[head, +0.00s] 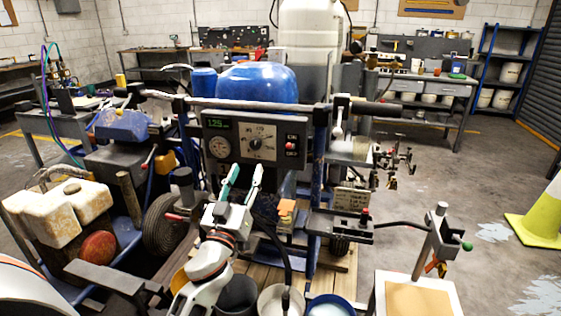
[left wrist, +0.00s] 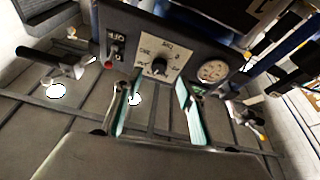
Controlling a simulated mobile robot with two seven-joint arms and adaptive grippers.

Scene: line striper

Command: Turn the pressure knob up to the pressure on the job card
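The pressure knob (head: 256,142) is a small dark knob on a pale dial plate in the middle of the striper's dark control panel (head: 281,126). It also shows in the left wrist view (left wrist: 159,66), beyond my fingers. A green display (head: 219,124) seems to read 1.25. A round gauge (head: 220,147) is left of the knob, and a red switch (head: 291,146) is right of it. My left gripper (head: 243,178) is open and empty, below and in front of the knob, apart from it. Its teal fingers also show in the left wrist view (left wrist: 157,104). I cannot identify a readable job card. My right gripper is not in view.
A handlebar (head: 256,104) runs above the panel, with a blue tank (head: 257,82) behind it. Buckets (head: 330,306) stand below at the front. A post with a lever (head: 432,238) stands at the right. Open floor lies further right, near a traffic cone (head: 540,215).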

